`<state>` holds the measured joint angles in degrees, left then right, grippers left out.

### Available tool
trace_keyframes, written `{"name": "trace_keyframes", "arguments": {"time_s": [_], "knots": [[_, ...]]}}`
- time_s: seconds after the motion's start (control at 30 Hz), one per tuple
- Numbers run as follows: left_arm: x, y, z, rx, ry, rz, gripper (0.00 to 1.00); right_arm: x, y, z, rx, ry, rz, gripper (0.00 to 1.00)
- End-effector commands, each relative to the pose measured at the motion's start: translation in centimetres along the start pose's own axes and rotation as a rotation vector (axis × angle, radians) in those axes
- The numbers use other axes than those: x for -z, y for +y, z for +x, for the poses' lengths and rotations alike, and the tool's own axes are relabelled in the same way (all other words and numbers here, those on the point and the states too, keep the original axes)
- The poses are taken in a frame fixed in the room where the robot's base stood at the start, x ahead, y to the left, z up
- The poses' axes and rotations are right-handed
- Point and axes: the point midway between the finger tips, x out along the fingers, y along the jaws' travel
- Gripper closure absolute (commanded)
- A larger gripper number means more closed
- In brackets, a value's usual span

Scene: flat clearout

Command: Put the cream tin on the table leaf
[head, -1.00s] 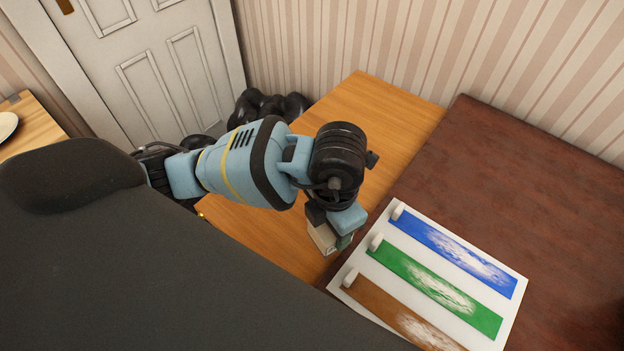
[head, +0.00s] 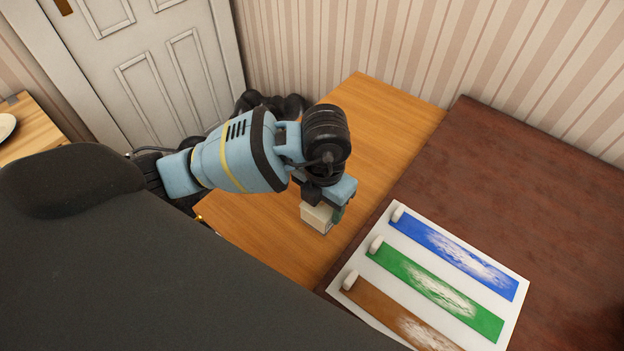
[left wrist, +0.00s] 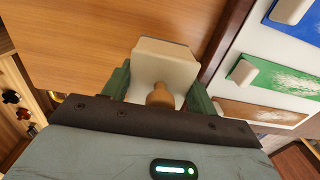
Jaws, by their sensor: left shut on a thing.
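The cream tin (head: 317,217) is a small pale box, held by my left gripper (head: 326,203) over the orange-brown wooden table leaf (head: 375,112). In the left wrist view the cream tin (left wrist: 165,68) sits between the green fingers, with a tan knob (left wrist: 160,95) on its near side. My left gripper (left wrist: 160,92) is shut on it. The wooden leaf (left wrist: 80,45) lies beneath. I cannot tell whether the tin touches the leaf. My right gripper is not in view.
A dark red-brown surface (head: 540,165) adjoins the leaf on the right. On it lies a white sheet (head: 362,293) with blue, green and brown painted bands and small white pieces. Black rounded things (head: 290,104) stand beyond the leaf by the wall. The leaf's far part is clear.

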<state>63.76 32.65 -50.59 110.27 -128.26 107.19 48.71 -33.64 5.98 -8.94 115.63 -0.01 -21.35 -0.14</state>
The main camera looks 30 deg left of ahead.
Motion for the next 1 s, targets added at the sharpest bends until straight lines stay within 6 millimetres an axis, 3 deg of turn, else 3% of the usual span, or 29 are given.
{"name": "trace_keyframes", "arguments": {"time_s": [0.2,0.37,0.77,1.0], "knots": [[-3.2,3.9,0.4,-0.001,-0.002,-0.004,0.71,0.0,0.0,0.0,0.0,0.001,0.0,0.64],[-4.6,5.7,0.6,0.0,-0.001,-0.001,0.71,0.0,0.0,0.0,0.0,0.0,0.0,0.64],[-5.6,6.9,0.8,0.0,-0.002,-0.002,0.71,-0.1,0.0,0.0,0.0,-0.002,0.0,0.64],[-5.5,6.8,4.0,0.002,0.0,0.001,0.71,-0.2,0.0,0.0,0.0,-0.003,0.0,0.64]]}}
